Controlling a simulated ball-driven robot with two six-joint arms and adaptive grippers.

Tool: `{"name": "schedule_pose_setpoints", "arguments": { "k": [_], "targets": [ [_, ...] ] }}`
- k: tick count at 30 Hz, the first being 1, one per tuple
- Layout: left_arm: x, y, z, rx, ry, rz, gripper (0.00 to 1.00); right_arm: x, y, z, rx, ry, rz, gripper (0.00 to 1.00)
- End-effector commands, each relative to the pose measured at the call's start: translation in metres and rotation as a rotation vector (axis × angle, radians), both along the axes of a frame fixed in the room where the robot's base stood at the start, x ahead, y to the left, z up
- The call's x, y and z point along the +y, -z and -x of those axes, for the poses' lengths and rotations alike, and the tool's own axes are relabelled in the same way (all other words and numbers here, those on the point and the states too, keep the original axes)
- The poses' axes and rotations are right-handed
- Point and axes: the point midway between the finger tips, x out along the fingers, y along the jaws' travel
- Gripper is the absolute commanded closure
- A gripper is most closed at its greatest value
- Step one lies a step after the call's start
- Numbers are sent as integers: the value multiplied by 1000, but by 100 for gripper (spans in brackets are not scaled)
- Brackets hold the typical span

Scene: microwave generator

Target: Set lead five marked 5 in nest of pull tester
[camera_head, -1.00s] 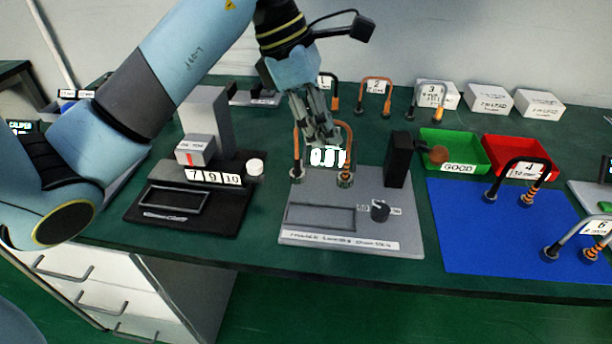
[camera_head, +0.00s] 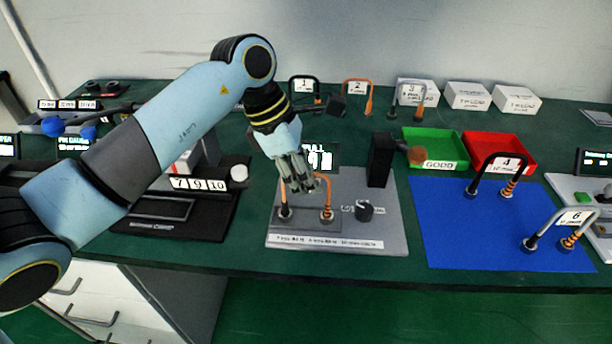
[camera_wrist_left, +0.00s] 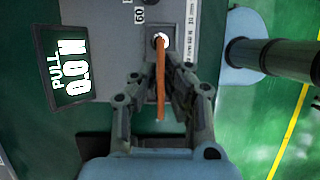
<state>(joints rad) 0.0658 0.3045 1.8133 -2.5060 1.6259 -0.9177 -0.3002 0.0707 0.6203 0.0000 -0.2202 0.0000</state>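The pull tester (camera_head: 390,225) is a grey plate with a dark post, a knob and a display; the display shows 0.0 N in the left wrist view (camera_wrist_left: 68,65). My left gripper (camera_head: 303,188) is above the plate's left part, shut on an orange arched lead (camera_head: 328,198) with dark ends. The lead spans the tester's rectangular nest, its feet at or just above it; I cannot tell whether they touch. Between the fingers (camera_wrist_left: 160,88) the lead (camera_wrist_left: 160,70) shows edge-on. Its number tag is hidden. My right gripper is out of view.
Leads 1, 2 and 3 (camera_head: 408,97) stand behind, near white boxes (camera_head: 468,96). A green GOOD tray (camera_head: 428,142) and a red tray (camera_head: 520,150) lie right of the tester. Leads 4 and 6 (camera_head: 567,228) stand on a blue mat (camera_head: 455,235). A black gauge block (camera_head: 150,222) is at left.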

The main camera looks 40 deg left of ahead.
Motion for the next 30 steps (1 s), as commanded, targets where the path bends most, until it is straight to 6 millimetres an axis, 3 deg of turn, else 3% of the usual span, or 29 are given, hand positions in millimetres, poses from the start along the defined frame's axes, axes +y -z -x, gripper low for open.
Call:
{"name": "schedule_pose_setpoints", "arguments": {
  "k": [1, 5, 17, 30],
  "targets": [
    [0, 0, 0, 0, 0, 0, 84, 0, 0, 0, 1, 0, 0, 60],
    [0, 0, 0, 0, 0, 0, 67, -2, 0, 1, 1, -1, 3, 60],
    [4, -9, 1, -2, 0, -2, 67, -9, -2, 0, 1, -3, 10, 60],
    [34, -93, 19, -2, 1, -6, 67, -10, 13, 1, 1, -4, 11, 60]
  ]
}}
